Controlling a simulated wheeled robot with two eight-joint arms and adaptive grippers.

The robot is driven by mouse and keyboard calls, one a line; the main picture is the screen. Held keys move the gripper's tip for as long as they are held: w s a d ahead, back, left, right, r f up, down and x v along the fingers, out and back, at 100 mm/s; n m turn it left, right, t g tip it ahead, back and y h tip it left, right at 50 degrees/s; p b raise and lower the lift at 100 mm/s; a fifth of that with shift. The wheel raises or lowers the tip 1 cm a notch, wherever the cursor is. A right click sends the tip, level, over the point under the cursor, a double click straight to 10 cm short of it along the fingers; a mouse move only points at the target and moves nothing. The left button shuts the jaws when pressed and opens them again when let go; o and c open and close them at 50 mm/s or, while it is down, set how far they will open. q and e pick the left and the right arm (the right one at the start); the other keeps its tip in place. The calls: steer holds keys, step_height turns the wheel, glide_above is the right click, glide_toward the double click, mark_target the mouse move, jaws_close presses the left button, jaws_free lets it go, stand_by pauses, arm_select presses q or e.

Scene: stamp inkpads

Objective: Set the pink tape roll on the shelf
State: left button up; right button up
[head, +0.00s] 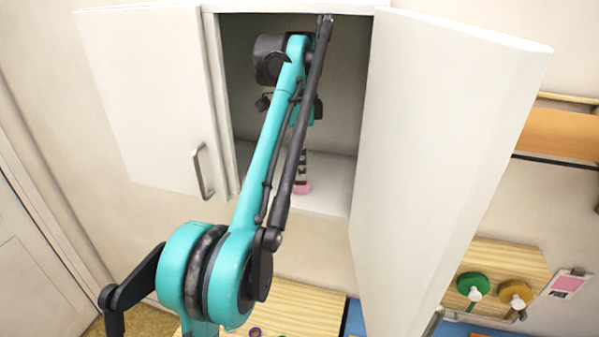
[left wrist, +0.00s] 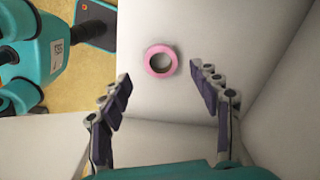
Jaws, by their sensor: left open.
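The pink tape roll (head: 302,187) lies flat on the white shelf (head: 335,199) inside the open cabinet. The left wrist view shows it as a pink ring (left wrist: 161,75) on the white shelf surface (left wrist: 195,25), near the shelf's left edge in that picture. My left gripper (head: 302,170) is inside the cabinet, pointing down just above the roll. In the left wrist view its open fingers (left wrist: 160,73) stand to either side of the roll, with clear gaps and no visible contact. My right gripper is not in view.
The cabinet's left door (head: 150,100) and right door (head: 445,150) stand open on both sides of my arm. A wooden desk (head: 300,305) is below. Green (head: 473,283) and orange (head: 514,291) rolls hang on a board at the right. The shelf around the pink roll looks clear.

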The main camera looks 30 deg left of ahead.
arm_select(q)
step_height(320, 180, up, 3)
steer(key=shift+f, duration=0.15)
stand_by(0.6)
